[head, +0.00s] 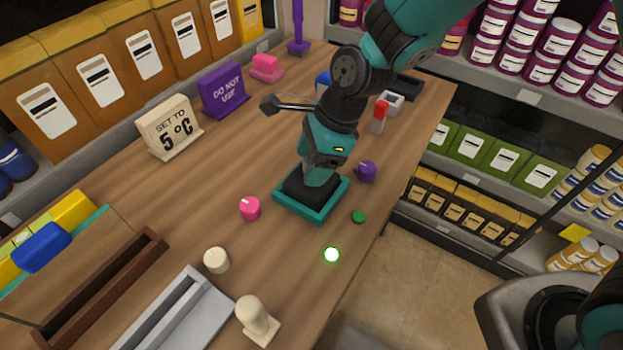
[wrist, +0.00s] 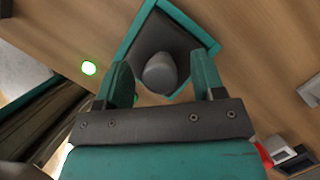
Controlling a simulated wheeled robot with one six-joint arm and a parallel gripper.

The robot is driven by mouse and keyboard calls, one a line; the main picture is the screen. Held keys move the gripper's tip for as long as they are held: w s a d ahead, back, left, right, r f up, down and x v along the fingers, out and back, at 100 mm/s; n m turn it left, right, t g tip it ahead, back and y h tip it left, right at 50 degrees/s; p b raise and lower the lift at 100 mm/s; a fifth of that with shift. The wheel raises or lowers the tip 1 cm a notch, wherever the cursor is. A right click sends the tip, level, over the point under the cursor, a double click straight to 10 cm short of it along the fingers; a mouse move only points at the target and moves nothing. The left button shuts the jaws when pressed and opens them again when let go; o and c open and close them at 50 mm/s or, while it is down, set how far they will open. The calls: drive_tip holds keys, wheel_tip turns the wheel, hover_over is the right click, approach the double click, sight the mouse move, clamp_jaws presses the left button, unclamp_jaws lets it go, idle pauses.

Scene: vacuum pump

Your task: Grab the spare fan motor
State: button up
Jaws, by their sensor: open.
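A grey cylinder (wrist: 159,73) with a rounded top, which looks like the spare fan motor, stands on a dark base in a teal-rimmed square tray (head: 285,207). The tray also shows in the wrist view (wrist: 205,35). My gripper (wrist: 160,64) is above the tray, pointing down. Its two teal fingers are apart, one on each side of the cylinder, with a visible gap on both sides in the wrist view. In the head view my gripper (head: 326,162) hides most of the cylinder. I cannot tell the fingertips' height against it.
A lit green button (head: 332,255), a dark green button (head: 358,217), a pink knob (head: 250,208) and a purple knob (head: 367,171) surround the tray. A red-topped switch (head: 380,115) stands behind my gripper.

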drive_tip(key=shift+x, duration=0.95)
drive_tip(key=shift+c, duration=0.4)
drive_tip(key=c, duration=1.1)
drive_tip(key=shift+r, duration=0.1)
